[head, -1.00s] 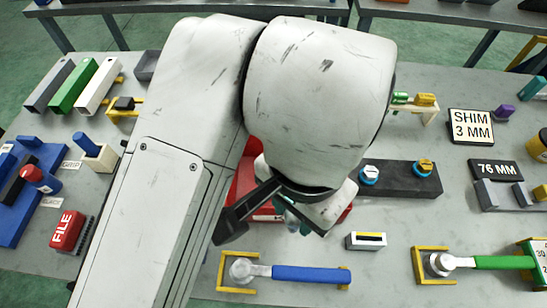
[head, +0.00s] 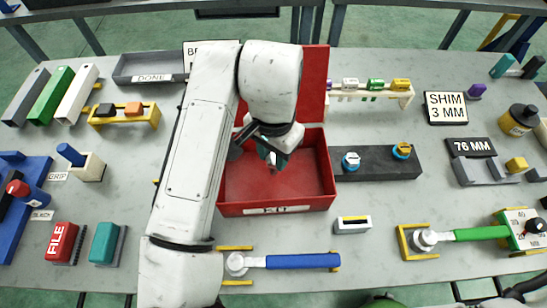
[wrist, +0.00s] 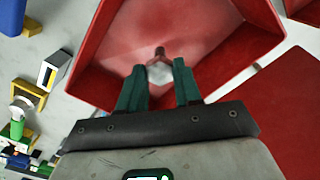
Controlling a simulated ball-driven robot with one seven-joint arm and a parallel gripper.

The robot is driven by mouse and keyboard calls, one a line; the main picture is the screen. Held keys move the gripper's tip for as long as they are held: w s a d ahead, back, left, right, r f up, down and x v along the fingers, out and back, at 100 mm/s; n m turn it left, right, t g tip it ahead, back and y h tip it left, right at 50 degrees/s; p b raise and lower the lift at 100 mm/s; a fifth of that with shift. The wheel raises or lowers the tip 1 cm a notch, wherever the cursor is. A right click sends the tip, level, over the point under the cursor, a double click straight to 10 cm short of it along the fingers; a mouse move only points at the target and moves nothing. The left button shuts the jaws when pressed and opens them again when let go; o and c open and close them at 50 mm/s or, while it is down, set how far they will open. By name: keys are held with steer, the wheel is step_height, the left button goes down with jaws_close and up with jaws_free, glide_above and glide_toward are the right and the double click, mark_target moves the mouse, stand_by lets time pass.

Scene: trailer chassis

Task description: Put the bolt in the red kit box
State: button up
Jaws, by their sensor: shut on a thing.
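The red kit box (head: 300,185) stands open on the table in the head view, with its lid (head: 315,85) raised at the back and a KIT label on its front. My gripper (head: 272,160) is over the box's interior. In the wrist view its green fingers (wrist: 158,80) are shut on the bolt (wrist: 159,72), which has a pale round head and a dark shank. The red box walls and floor (wrist: 200,25) surround the bolt there. I cannot tell how high the bolt is above the floor.
A small white block (head: 352,224) and a blue-handled tool (head: 300,261) lie in front. A grey DONE tray (head: 150,68) is at the back left. Bare table shows between them.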

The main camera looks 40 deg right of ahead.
mark_target(274, 159)
step_height(274, 159, down, 3)
steer(key=shift+r, duration=0.2)
steer(key=shift+f, duration=0.25)
steer(key=shift+c, duration=0.5)
steer(key=o, duration=1)
step_height(274, 159, up, 12)
